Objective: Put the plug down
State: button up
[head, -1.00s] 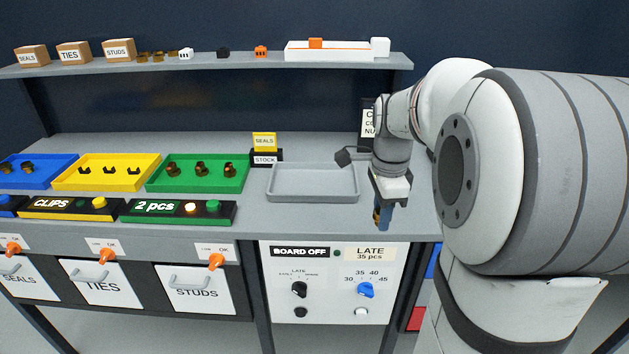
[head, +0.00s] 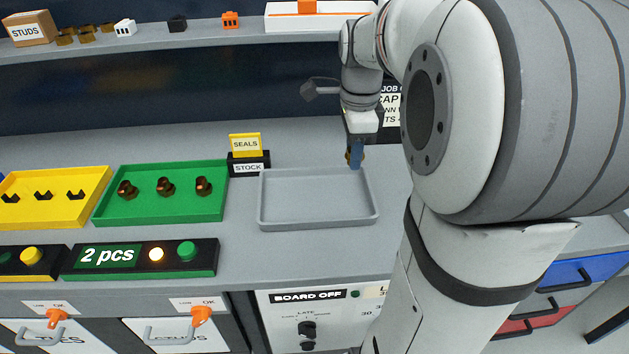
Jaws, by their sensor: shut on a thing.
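My gripper (head: 357,158) points down above the back right part of a grey tray (head: 318,224) on the bench. It is shut on a small blue thing, which I take to be the plug (head: 355,154). Only a small part of the plug shows below the fingers, and I cannot tell its full shape. I cannot tell whether it touches the tray's rim or hangs above it. The part of the tray in view looks empty.
A yellow SEALS sign (head: 245,144) and a black STOCK label (head: 248,168) stand behind the tray's left corner. A green tray (head: 155,214) with several brown fittings and a yellow tray (head: 55,216) lie left. A shelf (head: 200,41) runs above the bench.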

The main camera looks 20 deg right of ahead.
send_over(349, 198)
notch_tip(349, 198, down, 6)
jog(key=shift+w+f+b, duration=0.1)
jog(key=shift+b, duration=0.2)
jog(key=shift+f, duration=1.8)
jog(key=shift+f+b, duration=0.2)
jog(key=shift+b, duration=0.1)
jog(key=o, duration=1)
